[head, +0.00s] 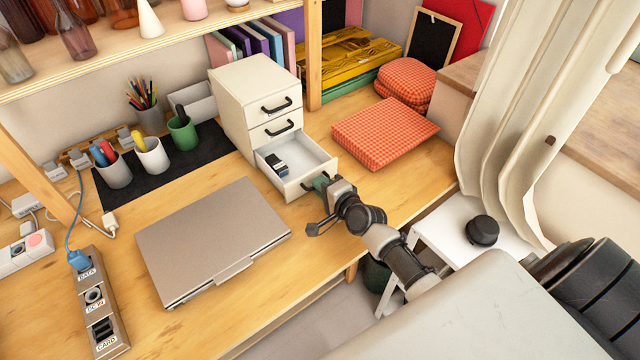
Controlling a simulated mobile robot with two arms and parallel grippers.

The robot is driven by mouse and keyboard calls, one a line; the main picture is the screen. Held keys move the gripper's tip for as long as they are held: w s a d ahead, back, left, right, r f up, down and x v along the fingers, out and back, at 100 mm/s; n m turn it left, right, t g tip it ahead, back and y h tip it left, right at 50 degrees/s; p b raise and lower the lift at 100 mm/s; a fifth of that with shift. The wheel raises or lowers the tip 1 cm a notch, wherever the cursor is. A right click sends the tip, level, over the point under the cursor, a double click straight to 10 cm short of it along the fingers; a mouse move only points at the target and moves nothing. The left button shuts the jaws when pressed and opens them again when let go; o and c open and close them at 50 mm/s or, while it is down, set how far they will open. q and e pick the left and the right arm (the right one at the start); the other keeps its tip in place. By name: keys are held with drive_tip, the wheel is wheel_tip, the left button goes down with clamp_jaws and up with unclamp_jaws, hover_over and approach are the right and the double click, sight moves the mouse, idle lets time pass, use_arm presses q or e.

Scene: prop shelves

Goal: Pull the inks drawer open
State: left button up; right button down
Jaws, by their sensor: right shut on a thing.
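A small white cabinet with three drawers (243,92) stands at the back of the wooden desk. Its bottom drawer (312,155) is pulled out, with a small dark and white item (277,165) inside it. The upper two drawers are closed, each with a black handle. My right gripper (318,187) is at the front of the bottom drawer, shut on its handle, which is mostly hidden by the fingers. No label for inks is readable on the drawers. My left gripper is not in view.
A closed grey laptop (210,238) lies in front of the cabinet. Red checked cushions (385,134) are to its right. Pen cups (152,155) stand on a dark mat to the left. A connector panel (98,305) is at the front left.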

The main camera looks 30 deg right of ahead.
drive_tip(key=c, duration=1.2)
unclamp_jaws()
drive_tip(key=shift+s, duration=0.3)
drive_tip(key=v, duration=1)
drive_tip(key=shift+s+r, duration=0.1)
drive_tip(key=shift+s, duration=0.25)
